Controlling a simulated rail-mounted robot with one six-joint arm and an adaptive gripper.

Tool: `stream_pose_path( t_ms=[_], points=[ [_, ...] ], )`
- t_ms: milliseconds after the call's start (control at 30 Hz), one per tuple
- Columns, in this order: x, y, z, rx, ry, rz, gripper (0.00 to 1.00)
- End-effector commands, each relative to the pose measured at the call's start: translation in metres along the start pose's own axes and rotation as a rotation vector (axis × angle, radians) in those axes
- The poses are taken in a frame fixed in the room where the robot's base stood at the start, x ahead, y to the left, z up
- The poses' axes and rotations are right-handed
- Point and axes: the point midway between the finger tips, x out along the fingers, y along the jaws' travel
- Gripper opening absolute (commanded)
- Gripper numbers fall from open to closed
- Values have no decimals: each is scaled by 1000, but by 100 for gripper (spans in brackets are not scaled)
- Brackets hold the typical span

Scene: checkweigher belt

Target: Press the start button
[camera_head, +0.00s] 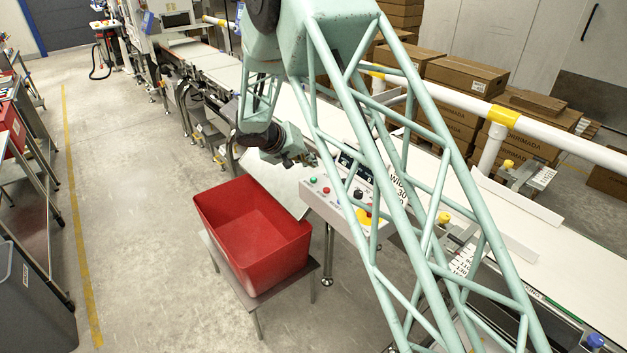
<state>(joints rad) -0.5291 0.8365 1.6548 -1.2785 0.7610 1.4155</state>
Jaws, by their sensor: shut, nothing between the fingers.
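The control panel (340,208) is a light sloped box at the belt's near side. It carries a small green button (313,179), a red button (326,190), a black knob (357,194) and a red emergency stop on a yellow base (367,217). No label can be read to tell which is the start button; the green one is at the panel's left end. My gripper (308,161) is shut and empty, just above and behind the green button in the picture. The gap between them cannot be judged, and no contact is clear.
A red bin (253,265) stands on a low stand left of the panel. A white rail (560,137) runs behind the belt (530,215). Cardboard boxes (467,75) are stacked beyond it. My green lattice arm covers part of the panel's right side.

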Motion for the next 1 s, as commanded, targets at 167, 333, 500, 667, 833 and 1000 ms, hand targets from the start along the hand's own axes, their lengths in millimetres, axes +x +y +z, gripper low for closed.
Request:
stream_pose_path(
  t_ms=[167, 333, 500, 667, 833, 1000],
  points=[
    [-7, 5, -6, 0, 1, 0, 0],
    [-10, 7, -7, 0, 0, 0, 0],
    [-10, 8, -8, -1, 0, 0, 0],
    [-10, 8, -8, -1, 0, 0, 0],
    [-10, 8, -8, -1, 0, 0, 0],
    [-11, 8, -8, 0, 0, 0, 0]
  ],
)
